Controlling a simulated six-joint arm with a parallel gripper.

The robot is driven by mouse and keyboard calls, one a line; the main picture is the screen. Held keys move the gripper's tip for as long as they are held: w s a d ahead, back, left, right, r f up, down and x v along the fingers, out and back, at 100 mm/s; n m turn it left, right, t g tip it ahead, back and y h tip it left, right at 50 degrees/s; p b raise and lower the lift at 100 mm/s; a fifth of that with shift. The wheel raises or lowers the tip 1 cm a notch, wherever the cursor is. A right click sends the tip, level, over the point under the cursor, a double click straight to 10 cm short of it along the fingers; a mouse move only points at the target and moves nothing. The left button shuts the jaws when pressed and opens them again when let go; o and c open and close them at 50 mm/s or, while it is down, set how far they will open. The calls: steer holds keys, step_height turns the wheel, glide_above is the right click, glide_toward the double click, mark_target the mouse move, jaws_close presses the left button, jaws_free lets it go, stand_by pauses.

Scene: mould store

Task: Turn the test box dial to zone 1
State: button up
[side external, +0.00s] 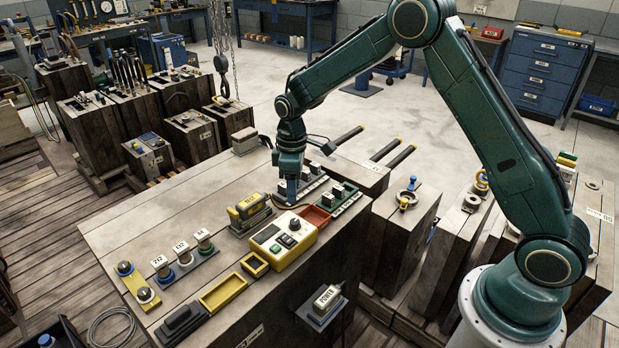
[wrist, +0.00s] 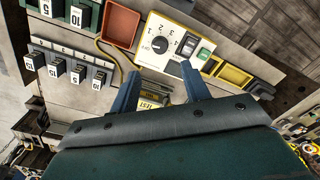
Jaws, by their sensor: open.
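The test box (side external: 304,244) is a yellow box with a pale top panel, standing near the table edge. In the wrist view its white panel (wrist: 178,27) carries a round black dial (wrist: 160,45) beside printed numbers and an OFF mark. The dial's pointer is too small to read. The dial also shows on the box in the side view (side external: 295,225). My gripper (side external: 291,201) points down behind the box, over the row of small labelled blocks. In the wrist view its two blue fingers (wrist: 160,70) are spread and empty, just short of the dial and apart from it.
A yellow unit (side external: 249,209) marked TEST lies left of my gripper and between its fingers in the wrist view (wrist: 150,102). A red tray (side external: 316,218) adjoins the box. Small labelled blocks (side external: 312,182) stand behind. Yellow trays (side external: 223,292) lie in front.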

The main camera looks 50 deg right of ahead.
mark_target(295, 221)
step_height(295, 221, down, 10)
steer(key=shift+s+a+r, duration=0.1)
steer(key=shift+r, duration=0.05)
stand_by(0.3)
steer(key=c, duration=1)
